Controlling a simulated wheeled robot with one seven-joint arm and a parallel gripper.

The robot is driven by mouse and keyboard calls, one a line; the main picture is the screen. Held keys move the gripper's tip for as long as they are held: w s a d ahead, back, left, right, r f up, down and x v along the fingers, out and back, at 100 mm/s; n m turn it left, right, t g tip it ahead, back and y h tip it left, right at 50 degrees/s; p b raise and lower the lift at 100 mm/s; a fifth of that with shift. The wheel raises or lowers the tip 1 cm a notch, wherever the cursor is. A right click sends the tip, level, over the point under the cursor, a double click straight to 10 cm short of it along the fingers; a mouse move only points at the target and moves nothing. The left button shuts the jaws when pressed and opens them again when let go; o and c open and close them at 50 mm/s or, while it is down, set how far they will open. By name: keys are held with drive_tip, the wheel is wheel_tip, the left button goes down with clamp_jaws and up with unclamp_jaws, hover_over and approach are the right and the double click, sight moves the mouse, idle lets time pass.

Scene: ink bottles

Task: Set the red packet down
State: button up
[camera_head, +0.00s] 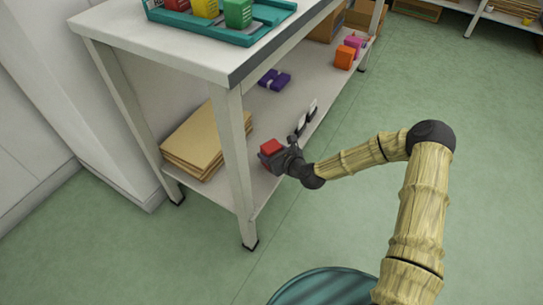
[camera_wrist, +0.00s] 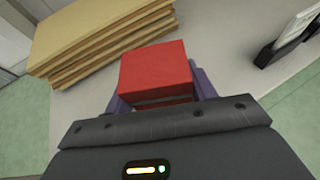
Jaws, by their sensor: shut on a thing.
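The red packet (camera_head: 271,147) is in my gripper (camera_head: 269,157), over the lower shelf (camera_head: 258,118) of the white table in the head view. In the wrist view the red packet (camera_wrist: 155,73) sits between the two purple-grey fingers of my gripper (camera_wrist: 160,90), which are shut on it. The shelf surface (camera_wrist: 225,50) shows beyond the packet. I cannot tell whether the packet touches the shelf, as its underside is hidden.
A stack of brown envelopes (camera_head: 196,140) lies left of the packet. A purple packet (camera_head: 274,79), an orange packet (camera_head: 344,57) and a magenta packet (camera_head: 354,44) are farther along the shelf. Small card holders (camera_head: 306,117) stand at its front edge. A table leg (camera_head: 238,170) is close to my gripper.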

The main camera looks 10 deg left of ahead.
drive_tip(key=shift+f, duration=0.15)
drive_tip(key=o, duration=1)
drive_tip(key=shift+s, duration=0.1)
drive_tip(key=p+v, duration=0.5)
drive_tip(key=v, duration=0.7)
drive_tip(key=shift+p, duration=0.35)
